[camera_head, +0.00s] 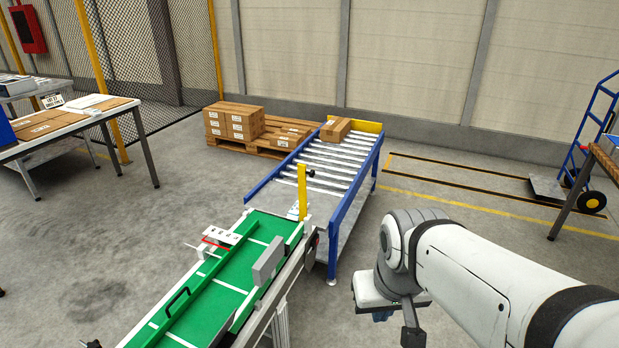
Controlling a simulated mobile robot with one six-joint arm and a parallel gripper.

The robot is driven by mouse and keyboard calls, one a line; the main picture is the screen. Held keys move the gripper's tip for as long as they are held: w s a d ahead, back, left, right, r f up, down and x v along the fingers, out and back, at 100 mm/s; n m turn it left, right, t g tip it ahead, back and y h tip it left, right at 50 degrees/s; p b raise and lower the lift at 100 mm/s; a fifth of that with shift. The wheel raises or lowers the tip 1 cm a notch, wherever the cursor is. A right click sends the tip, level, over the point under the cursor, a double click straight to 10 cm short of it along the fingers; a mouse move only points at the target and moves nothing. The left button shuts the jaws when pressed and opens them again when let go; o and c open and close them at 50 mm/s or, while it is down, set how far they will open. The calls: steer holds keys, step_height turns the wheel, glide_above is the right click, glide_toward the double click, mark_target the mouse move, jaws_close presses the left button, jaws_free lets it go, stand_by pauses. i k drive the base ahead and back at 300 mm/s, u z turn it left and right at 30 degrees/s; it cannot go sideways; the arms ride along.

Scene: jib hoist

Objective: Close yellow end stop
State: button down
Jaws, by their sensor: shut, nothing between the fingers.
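A yellow upright bar (302,191) stands at the joint between the green belt conveyor (226,292) and the roller conveyor (333,161). It points straight up, with a black knob at its upper right side, and does not lie across the lane. A yellow plate (367,127) also closes the far end of the roller conveyor. My gripper (412,334) is at the lower edge of the picture, to the right of the conveyors and well apart from the bar. It is shut and empty; its tips are partly cut off.
A carton (336,130) sits at the rollers' far end. A grey block (267,261) and a black handle (174,303) are on the belt conveyor. A pallet with boxes (233,122) stands behind. A blue hand truck (590,150) is at right. Floor between is clear.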

mark_target(302, 172)
steer(key=k, duration=0.75)
steer(key=u, duration=0.15)
steer(key=i, duration=0.9)
steer(key=u, duration=0.3)
steer(key=k, duration=0.25)
steer(key=z, duration=0.9)
steer(key=i, duration=1.25)
steer(key=u, duration=0.15)
